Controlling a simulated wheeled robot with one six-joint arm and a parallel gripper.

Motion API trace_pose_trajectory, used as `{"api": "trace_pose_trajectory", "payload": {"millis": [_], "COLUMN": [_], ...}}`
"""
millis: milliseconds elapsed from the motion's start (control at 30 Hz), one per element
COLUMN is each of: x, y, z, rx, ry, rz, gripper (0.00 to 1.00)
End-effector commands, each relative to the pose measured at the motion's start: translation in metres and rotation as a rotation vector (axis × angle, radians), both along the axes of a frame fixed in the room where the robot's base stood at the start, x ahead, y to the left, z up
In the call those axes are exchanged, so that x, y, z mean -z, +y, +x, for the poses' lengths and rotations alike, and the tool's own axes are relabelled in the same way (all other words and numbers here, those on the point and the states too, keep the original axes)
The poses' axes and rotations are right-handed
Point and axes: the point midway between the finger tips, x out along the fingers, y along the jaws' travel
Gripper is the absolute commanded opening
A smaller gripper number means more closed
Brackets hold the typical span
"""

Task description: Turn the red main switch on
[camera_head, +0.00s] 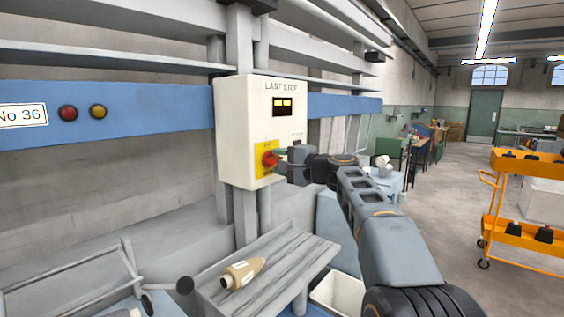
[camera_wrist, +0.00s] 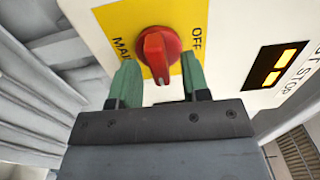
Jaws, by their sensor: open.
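The red main switch (camera_head: 269,159) is a rotary knob on a yellow plate, low on the front of a white control box (camera_head: 231,120). In the wrist view the red knob (camera_wrist: 160,54) sits on the yellow plate (camera_wrist: 117,22), with "MAIN" and "OFF" lettering partly visible. My gripper (camera_head: 279,160) is at the knob in the head view. In the wrist view my gripper (camera_wrist: 158,80) is open, with one green finger to each side of the knob's lower part. I cannot tell whether the fingers touch the knob.
The box has a lit display (camera_head: 283,106) under "LAST STOP". A blue rail (camera_head: 150,107) carries a red button (camera_head: 68,112) and a yellow one (camera_head: 99,111). A bobbin (camera_head: 243,272) lies on a grey tray below. An orange trolley (camera_head: 520,232) stands far right.

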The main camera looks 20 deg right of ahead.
Motion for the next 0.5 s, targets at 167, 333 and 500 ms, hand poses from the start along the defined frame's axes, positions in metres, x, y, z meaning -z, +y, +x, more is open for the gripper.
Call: {"api": "trace_pose_trajectory", "payload": {"millis": [167,333,500], "x": [0.001,0.002,0.002], "y": [-0.003,-0.018,-0.039], "z": [-0.004,-0.023,-0.052], "rx": [0.001,0.004,0.005], "ry": [-0.001,-0.002,-0.003], "rz": [-0.001,-0.001,-0.002], "gripper": [0.43,0.43,0.43]}}
